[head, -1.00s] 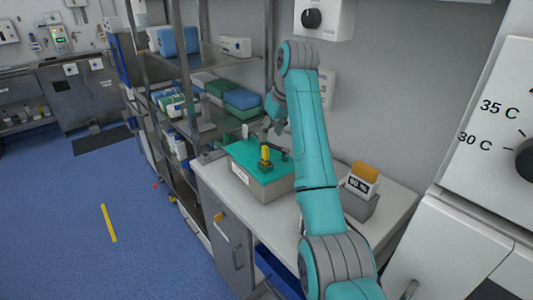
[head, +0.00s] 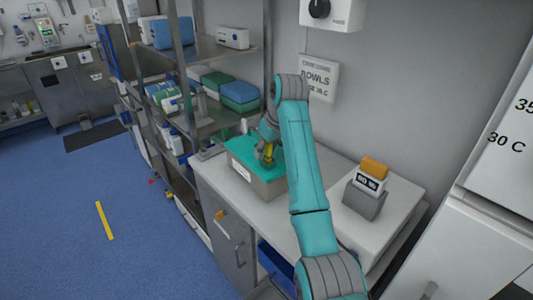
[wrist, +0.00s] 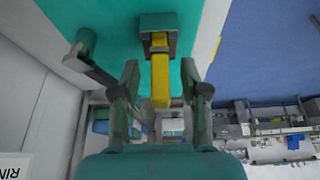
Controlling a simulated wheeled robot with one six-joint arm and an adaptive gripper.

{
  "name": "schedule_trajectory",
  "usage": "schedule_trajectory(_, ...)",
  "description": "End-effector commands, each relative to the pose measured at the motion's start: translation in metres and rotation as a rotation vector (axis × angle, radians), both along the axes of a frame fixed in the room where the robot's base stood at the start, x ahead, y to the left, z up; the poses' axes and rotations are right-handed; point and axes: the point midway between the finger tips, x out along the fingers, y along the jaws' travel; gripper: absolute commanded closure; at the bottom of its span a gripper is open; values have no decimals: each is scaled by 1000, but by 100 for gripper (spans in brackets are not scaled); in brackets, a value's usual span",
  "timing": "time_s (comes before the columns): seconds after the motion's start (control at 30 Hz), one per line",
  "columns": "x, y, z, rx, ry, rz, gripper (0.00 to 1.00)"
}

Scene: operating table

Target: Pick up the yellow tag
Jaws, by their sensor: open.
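The yellow tag (wrist: 160,84) stands out from a small dark grey holder (wrist: 158,22) on the teal top of a box (wrist: 112,18). In the head view the tag (head: 269,155) is partly covered by my gripper (head: 264,146) at the box top. In the wrist view my gripper (wrist: 160,72) is open, with one finger on each side of the tag. A gap shows between the tag and each finger. The box (head: 240,173) sits on the white counter.
A dark lever-like part (wrist: 92,62) sticks out beside the holder. A grey block with a white display and orange top (head: 368,183) stands on the counter (head: 325,185) to the right. A metal shelf rack (head: 215,62) stands close behind and left.

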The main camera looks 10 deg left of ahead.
Motion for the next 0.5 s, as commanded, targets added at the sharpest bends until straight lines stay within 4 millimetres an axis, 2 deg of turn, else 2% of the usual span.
schedule_trajectory(0.07,0,0,0,0,0,0,55)
schedule_trajectory(0.1,0,0,1,0,0,0,60)
schedule_trajectory(0.27,0,0,1,1,-1,0,100)
schedule_trajectory(0.5,0,0,1,1,-1,0,100)
